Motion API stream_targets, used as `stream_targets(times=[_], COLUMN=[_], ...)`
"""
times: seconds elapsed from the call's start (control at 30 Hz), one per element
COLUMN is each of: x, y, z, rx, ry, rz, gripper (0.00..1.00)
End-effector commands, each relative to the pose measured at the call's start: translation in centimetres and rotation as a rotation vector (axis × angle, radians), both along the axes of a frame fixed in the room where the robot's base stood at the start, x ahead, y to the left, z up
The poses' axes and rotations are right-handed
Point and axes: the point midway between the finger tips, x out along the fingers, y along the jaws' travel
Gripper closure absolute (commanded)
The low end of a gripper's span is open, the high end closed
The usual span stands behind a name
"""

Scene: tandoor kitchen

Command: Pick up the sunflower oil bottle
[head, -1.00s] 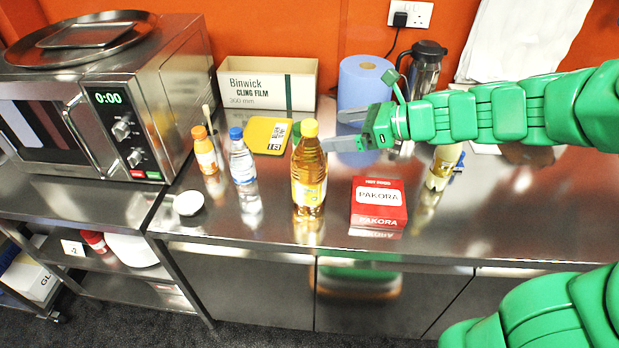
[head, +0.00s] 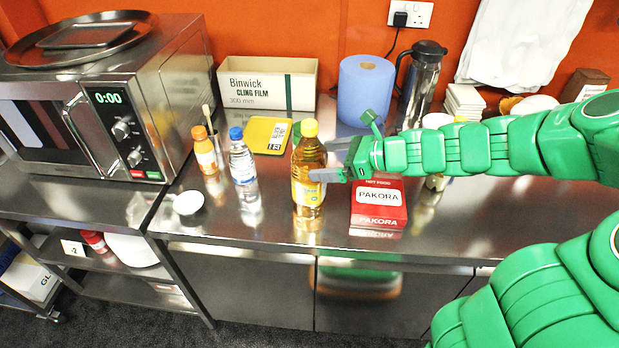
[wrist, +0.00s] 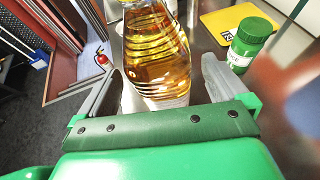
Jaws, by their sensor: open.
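The sunflower oil bottle (head: 307,189), clear with golden oil and a yellow cap, stands upright on the steel counter. My gripper (head: 330,160) is open at the bottle's right side, at about mid height, with the near finger crossing in front of the bottle. In the wrist view the bottle (wrist: 155,50) is between the two spread fingers, with a visible gap on the right.
A red pakora box (head: 378,208) lies right of the bottle, under my gripper. A blue-capped water bottle (head: 243,165) and an orange bottle (head: 205,152) stand left. A green jar (wrist: 250,45) and yellow scale (head: 266,133) are behind. The counter's front is clear.

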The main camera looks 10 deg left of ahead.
Motion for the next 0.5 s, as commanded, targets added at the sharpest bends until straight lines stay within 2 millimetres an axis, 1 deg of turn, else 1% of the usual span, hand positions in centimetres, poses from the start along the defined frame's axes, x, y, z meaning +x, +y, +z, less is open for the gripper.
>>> stream_targets(times=[0.3, 0.5], x=[0.4, 0.8], y=[3.0, 4.2], z=[-1.4, -2.0], rx=[0.002, -0.001], ry=[0.003, 0.001], rz=[0.004, 0.003], gripper=[0.00, 0.00])
